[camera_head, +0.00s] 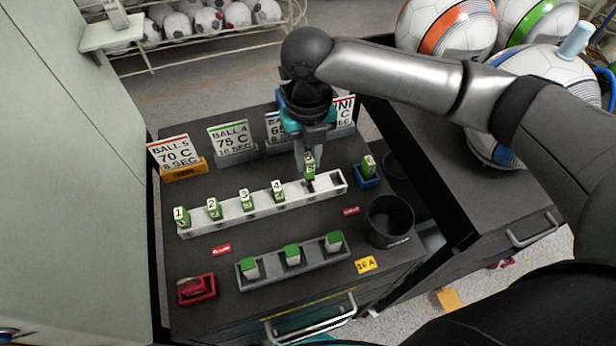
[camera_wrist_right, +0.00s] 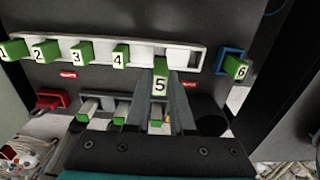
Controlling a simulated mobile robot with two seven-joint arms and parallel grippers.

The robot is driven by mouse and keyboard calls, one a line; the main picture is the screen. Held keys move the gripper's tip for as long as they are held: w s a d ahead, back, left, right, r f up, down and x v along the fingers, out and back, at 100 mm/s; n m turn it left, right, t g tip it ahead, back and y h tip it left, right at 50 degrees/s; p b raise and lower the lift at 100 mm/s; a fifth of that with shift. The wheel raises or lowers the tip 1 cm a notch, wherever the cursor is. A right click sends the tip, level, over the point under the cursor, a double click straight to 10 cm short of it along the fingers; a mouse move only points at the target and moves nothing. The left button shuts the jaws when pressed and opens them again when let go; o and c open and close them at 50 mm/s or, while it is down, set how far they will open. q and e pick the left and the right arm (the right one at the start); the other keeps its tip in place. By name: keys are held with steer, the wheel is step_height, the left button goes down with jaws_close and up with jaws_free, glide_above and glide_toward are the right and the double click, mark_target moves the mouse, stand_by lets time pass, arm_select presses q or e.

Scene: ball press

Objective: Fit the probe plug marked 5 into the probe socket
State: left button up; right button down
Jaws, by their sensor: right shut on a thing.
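My right gripper (camera_head: 307,160) points down over the right part of the white rack and is shut on the green plug marked 5 (camera_wrist_right: 160,84). That plug also shows in the head view (camera_head: 310,170), at or just above the rack; I cannot tell if its lower end is in a slot. Plugs 1 (camera_head: 181,217), 2 (camera_head: 213,208), 3 (camera_head: 245,200) and 4 (camera_head: 277,190) stand in the white rack (camera_head: 335,184). A blue socket block (camera_head: 369,182), right of the rack, holds the plug marked 6 (camera_wrist_right: 236,68). My left gripper is not in view.
A grey tray (camera_head: 268,277) with green-topped pieces lies in front. A black cup (camera_head: 389,220) stands at right, a red device (camera_head: 197,288) at front left. Sign cards (camera_head: 233,138) line the back. A yellow tag (camera_head: 366,264) lies near the front edge.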

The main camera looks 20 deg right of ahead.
mark_target(308, 178)
step_height(308, 178, down, 2)
steer(key=shift+f, duration=0.25)
steer(key=shift+f+b, duration=0.3)
steer(key=shift+f, duration=1.6)
steer(key=shift+f, duration=0.15)
steer(key=c, duration=0.8)
jaws_free()
step_height(308, 178, up, 12)
steer(key=shift+r+p, duration=0.2)
steer(key=shift+p, duration=0.45)
